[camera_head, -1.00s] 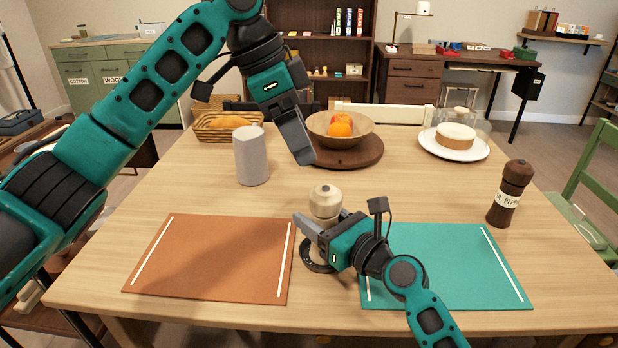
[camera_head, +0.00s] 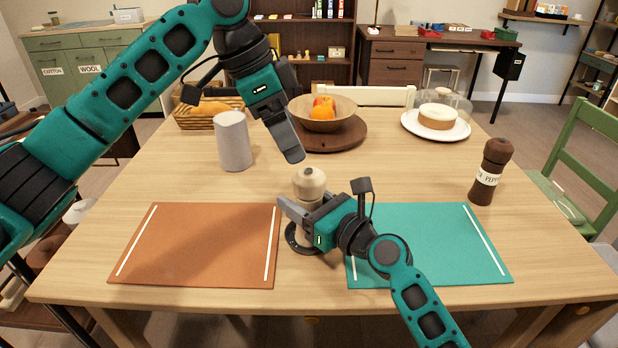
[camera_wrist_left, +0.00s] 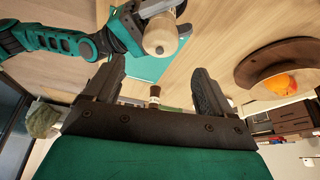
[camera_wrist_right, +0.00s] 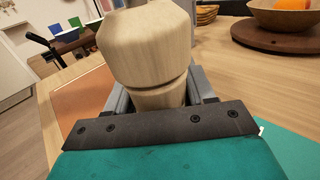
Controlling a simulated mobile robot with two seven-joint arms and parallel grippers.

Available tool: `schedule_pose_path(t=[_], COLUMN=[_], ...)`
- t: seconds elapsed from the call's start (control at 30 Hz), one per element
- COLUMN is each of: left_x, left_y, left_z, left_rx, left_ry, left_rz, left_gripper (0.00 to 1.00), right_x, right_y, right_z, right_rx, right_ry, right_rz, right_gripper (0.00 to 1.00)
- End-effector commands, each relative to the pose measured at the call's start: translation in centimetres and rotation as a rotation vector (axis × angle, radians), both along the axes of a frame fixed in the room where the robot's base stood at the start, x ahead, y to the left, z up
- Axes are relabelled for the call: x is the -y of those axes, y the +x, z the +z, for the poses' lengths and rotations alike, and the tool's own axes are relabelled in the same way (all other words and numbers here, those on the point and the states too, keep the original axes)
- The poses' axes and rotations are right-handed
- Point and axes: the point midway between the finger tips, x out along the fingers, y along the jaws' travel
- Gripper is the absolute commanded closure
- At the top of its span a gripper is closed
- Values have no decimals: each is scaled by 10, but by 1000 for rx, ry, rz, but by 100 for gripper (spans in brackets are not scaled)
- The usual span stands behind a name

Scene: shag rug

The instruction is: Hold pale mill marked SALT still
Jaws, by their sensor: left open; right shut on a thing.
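The pale wooden mill (camera_head: 310,183) stands upright between the two placemats, its base on a dark round coaster (camera_head: 292,240). My right gripper (camera_head: 291,213) is shut on its body below the round head. In the right wrist view the mill (camera_wrist_right: 150,50) fills the middle between the fingers. Its SALT marking is not visible. My left gripper (camera_head: 288,150) is open and empty, above and behind the mill. In the left wrist view the fingers (camera_wrist_left: 158,85) stand apart, with the mill's head (camera_wrist_left: 160,38) beyond them.
A dark pepper mill (camera_head: 490,172) stands at the right. A grey cylinder (camera_head: 234,142), a fruit bowl (camera_head: 322,122) on a dark board and a cake under a dome (camera_head: 437,117) are farther back. Orange (camera_head: 200,245) and teal (camera_head: 430,243) mats lie in front.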

Motion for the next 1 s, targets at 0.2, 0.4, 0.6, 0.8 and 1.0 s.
schedule_pose_path(t=[0.2,0.4,0.6,0.8,1.0], left_x=[17,29,34,35,35], left_y=[3,5,7,7,7], left_z=[-43,-72,-84,-86,-85], left_rx=[-3,-2,-1,0,0], left_ry=[1,1,0,0,0], left_rz=[0,-2,0,0,0], left_gripper=[16,16,16,16,27], right_x=[0,0,0,0,0], right_y=[0,0,0,0,0], right_z=[0,0,0,0,0], right_rx=[0,0,0,0,0], right_ry=[0,0,0,0,0], right_rz=[0,0,0,0,0], right_gripper=[83,83,83,83,83])
